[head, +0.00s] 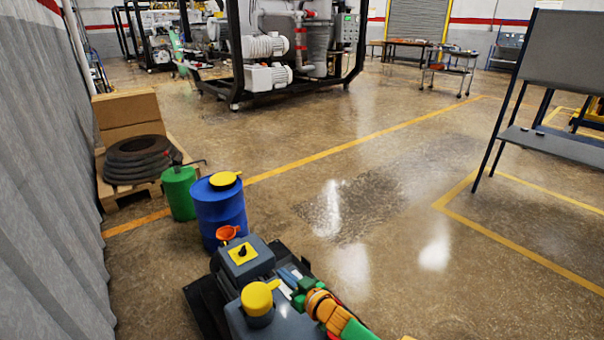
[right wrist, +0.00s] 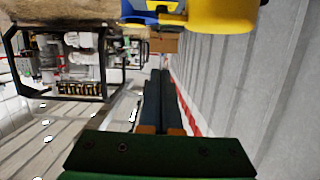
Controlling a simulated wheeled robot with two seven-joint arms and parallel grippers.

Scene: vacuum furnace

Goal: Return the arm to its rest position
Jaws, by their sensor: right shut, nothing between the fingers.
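My right gripper (head: 288,277) is at the bottom of the head view, on the green and orange end of my right arm. Its fingers lie over or beside the dark grey machine (head: 285,322), just right of a yellow round cap (head: 258,297). I cannot tell whether they touch the machine. In the right wrist view the two dark fingers (right wrist: 160,88) are together with nothing between them. A large yellow part (right wrist: 220,15) is close at the top of that view. My left gripper is not in view.
A blue drum (head: 220,212) and a green can (head: 179,195) stand behind the machine. Tires (head: 137,160) and a box (head: 127,112) are at the left, near a grey curtain (head: 45,180). A grey board on legs (head: 570,80) stands at right. The middle floor is clear.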

